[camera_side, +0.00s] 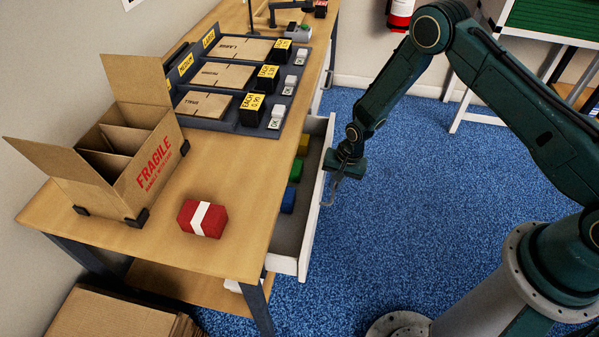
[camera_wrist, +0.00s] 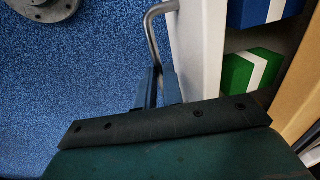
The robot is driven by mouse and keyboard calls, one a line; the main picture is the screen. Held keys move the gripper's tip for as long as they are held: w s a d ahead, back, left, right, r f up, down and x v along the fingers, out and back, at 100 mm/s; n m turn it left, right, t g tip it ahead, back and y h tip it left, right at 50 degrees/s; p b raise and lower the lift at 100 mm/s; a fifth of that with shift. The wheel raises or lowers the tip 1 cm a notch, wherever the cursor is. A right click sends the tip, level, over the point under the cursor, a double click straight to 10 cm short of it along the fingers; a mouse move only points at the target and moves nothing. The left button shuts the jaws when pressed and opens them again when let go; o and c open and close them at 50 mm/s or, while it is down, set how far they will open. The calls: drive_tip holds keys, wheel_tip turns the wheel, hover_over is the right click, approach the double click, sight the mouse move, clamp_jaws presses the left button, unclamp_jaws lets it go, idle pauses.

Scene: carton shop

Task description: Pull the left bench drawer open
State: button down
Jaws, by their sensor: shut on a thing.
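The left bench drawer (camera_side: 312,222) stands well out from under the bench top in the side view. Its white front shows in the wrist view (camera_wrist: 198,55). A yellow block (camera_side: 303,145), a green block (camera_side: 296,170) and a blue block (camera_side: 288,200) lie inside it. My gripper (camera_side: 335,184) is at the drawer's outer face, shut on the metal drawer handle (camera_wrist: 153,32). The wrist view shows the fingers (camera_wrist: 160,88) at the handle's bar. The exact grip is partly hidden.
The bench top (camera_side: 235,190) carries an open FRAGILE carton (camera_side: 150,165), a red parcel with a white band (camera_side: 203,219) and a rack of flat cartons (camera_side: 232,118). A second drawer (camera_side: 324,85) sits farther along. Blue floor (camera_side: 385,215) is clear beside the drawer.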

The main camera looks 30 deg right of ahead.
drive_tip(key=s+d, duration=1.3)
drive_tip(key=shift+s+d, duration=0.15)
drive_tip(key=shift+d, duration=0.05)
drive_tip(key=c, duration=1.5)
unclamp_jaws()
drive_tip(key=shift+r, duration=0.1)
drive_tip(key=shift+s+d+r, duration=0.3)
drive_tip(key=shift+r, duration=1.95)
drive_tip(key=shift+s+d+r, duration=0.3)
drive_tip(key=shift+r, duration=1.9)
drive_tip(key=shift+s+d+r, duration=0.3)
drive_tip(key=shift+r, duration=1.95)
drive_tip(key=shift+r, duration=0.1)
